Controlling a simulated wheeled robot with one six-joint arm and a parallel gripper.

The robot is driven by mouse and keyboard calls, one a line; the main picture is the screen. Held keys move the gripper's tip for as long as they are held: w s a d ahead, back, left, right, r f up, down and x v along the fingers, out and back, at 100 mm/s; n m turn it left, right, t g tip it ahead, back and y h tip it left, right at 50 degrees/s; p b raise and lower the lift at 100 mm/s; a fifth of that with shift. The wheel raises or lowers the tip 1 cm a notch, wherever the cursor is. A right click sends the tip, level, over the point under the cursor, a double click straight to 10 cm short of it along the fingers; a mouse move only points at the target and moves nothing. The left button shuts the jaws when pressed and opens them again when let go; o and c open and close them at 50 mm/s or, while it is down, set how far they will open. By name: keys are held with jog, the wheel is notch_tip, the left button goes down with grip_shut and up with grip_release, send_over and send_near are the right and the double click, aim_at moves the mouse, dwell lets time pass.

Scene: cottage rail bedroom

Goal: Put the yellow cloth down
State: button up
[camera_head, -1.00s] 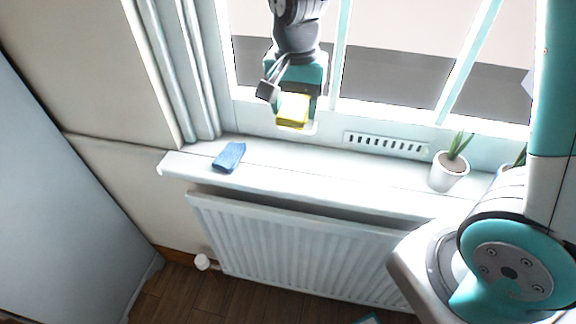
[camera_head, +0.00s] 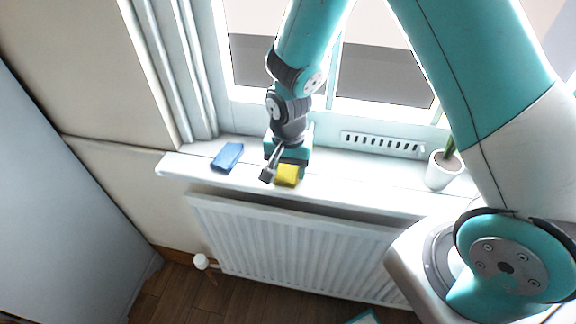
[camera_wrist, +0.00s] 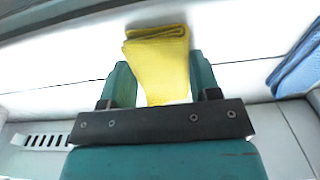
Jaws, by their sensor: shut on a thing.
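The yellow cloth (camera_head: 287,176) is folded into a small pad and is held at the end of my gripper (camera_head: 286,165). In the wrist view the cloth (camera_wrist: 160,62) sits between the two teal fingers of my gripper (camera_wrist: 164,82), which are shut on it, and its folded end sticks out past them. In the head view the cloth is over the front part of the white windowsill (camera_head: 340,182). I cannot tell whether it touches the sill. The arm hides part of the sill behind it.
A blue folded cloth (camera_head: 227,157) lies on the sill to the left; its edge also shows in the wrist view (camera_wrist: 298,66). A potted plant (camera_head: 444,170) stands on the sill to the right. A vent (camera_head: 383,144) is behind, and a radiator (camera_head: 290,245) is below. The sill between cloth and plant is clear.

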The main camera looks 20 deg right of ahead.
jog(key=shift+f, duration=0.15)
jog(key=o, duration=0.9)
notch_tip(320, 180, up, 12)
jog(key=b, duration=0.1)
jog(key=s+a+r+n+y, duration=0.2)
jog(key=s+r+n, duration=0.4)
jog(key=s, duration=0.3)
jog(key=s+a+r+n+y, duration=0.2)
jog(key=s+r+n, duration=0.3)
jog(key=s+n, duration=0.3)
jog(key=shift+s+a+r, duration=0.3)
jog(key=shift+s+r, duration=0.05)
jog(key=shift+s, duration=0.4)
